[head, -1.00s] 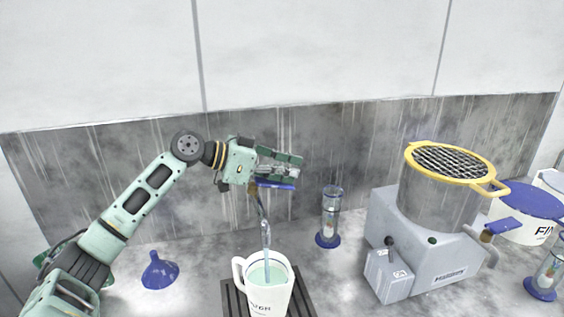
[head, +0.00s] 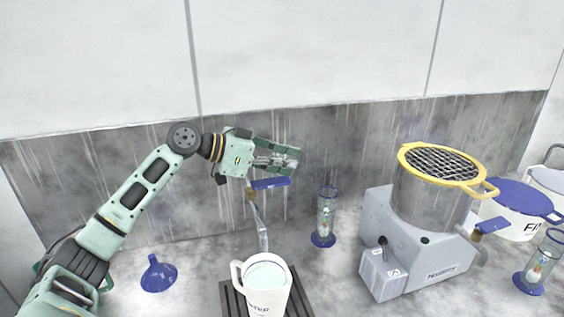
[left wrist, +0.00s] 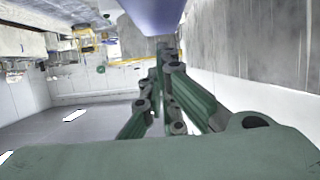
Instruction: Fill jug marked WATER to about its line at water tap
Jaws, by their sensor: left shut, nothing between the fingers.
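The white jug (head: 266,301) stands upright under the tap, with its handle on the left. Its lettering is only partly legible, ending in "TER". Pale liquid (head: 265,275) shows inside; I cannot make out a fill line. The water tap (head: 259,222) has a thin spout over the jug and a blue lever (head: 270,183) on top. No stream shows below the spout. My left gripper (head: 288,158) is shut and empty, just above the lever; I cannot tell whether it touches. In the left wrist view, a blue surface (left wrist: 150,8) lies close to the fingers. My right gripper is not in view.
The jug stands on a dark slatted drip tray (head: 231,300). A blue funnel (head: 158,274) lies left. A glass cylinder with a blue base (head: 325,220) stands right of the tap.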

